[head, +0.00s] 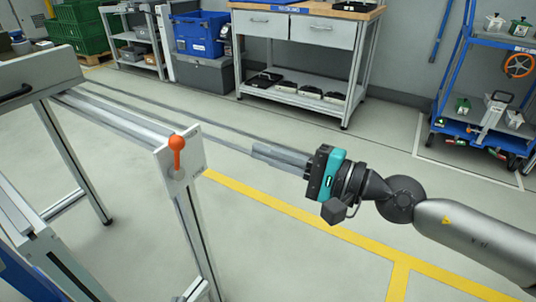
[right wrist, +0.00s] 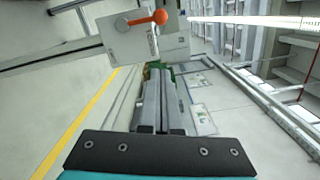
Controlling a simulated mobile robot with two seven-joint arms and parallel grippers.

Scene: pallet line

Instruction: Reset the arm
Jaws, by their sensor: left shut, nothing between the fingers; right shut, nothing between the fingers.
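My right gripper (head: 256,151) reaches in from the right in the head view, its grey fingers shut with nothing between them. The fingers also show in the right wrist view (right wrist: 160,78), pressed together. An orange-knobbed lever (head: 176,146) sits on a pale plate (head: 194,158) at the end of a grey rail frame. The knob points up in the head view. My fingertips are to the right of the plate, apart from it. The lever (right wrist: 158,17) and plate (right wrist: 122,40) also show at the top of the right wrist view. My left gripper is not in view.
The rail frame (head: 115,112) stands at the left on legs. At the back are a workbench (head: 300,30) with drawers, a blue bin (head: 200,35) and green crates (head: 80,25). A blue trolley (head: 490,60) stands at the back right. The floor around the gripper is clear.

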